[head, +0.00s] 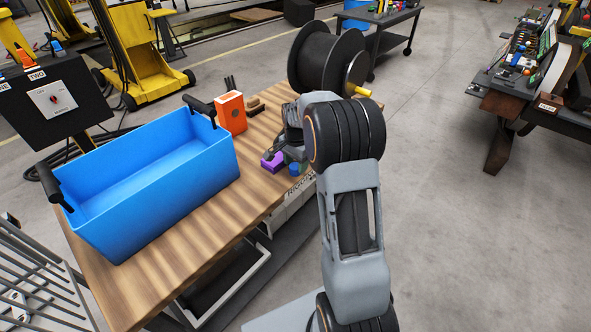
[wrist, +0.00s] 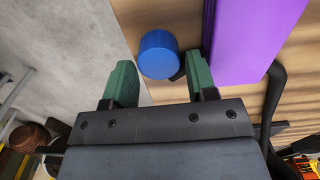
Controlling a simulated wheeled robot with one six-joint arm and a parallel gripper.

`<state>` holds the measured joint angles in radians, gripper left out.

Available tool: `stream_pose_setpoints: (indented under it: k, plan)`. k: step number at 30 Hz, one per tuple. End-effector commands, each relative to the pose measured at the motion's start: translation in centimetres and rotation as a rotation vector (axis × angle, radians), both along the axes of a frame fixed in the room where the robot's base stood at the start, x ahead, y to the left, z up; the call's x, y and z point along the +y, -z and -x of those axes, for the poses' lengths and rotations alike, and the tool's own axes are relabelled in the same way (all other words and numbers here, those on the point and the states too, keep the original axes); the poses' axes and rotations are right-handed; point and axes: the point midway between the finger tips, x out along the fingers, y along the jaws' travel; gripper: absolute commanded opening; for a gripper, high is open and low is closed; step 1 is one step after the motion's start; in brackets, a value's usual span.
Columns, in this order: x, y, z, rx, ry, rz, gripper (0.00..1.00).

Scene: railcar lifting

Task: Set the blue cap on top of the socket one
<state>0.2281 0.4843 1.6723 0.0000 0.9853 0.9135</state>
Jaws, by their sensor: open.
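The blue cap (head: 294,169) sits on the wooden bench near its right edge, beside a purple block (head: 272,161). In the wrist view, the blue cap (wrist: 158,54) lies just beyond and between the green fingertips of my gripper (wrist: 160,78). The fingers are apart with nothing held. The purple block (wrist: 250,35) is close to the right finger. In the head view, my arm partly hides my gripper (head: 288,155). A dark control box (head: 52,105) stands at the left with a "TWO" label; another label is cut off at the left edge. Socket one is not clearly visible.
A large blue bin (head: 150,180) with black handles fills much of the bench (head: 130,285). An orange box (head: 231,112) and a black cable spool (head: 325,60) stand behind my gripper. Clear floor lies to the right of my arm.

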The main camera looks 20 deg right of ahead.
Motion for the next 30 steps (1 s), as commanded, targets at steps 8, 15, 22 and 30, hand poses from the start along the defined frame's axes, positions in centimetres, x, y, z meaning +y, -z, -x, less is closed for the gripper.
stream_pose_setpoints:
  k: [8,15,22,30]
  plan:
    - [0.01,1.59,0.02,0.0,0.0,0.0,0.52]
    - [0.01,1.56,0.01,0.0,0.0,0.0,0.45]
    - [0.01,1.53,0.01,0.0,0.0,0.0,0.23]
    - [0.0,1.51,-0.01,0.0,0.0,0.0,0.13]
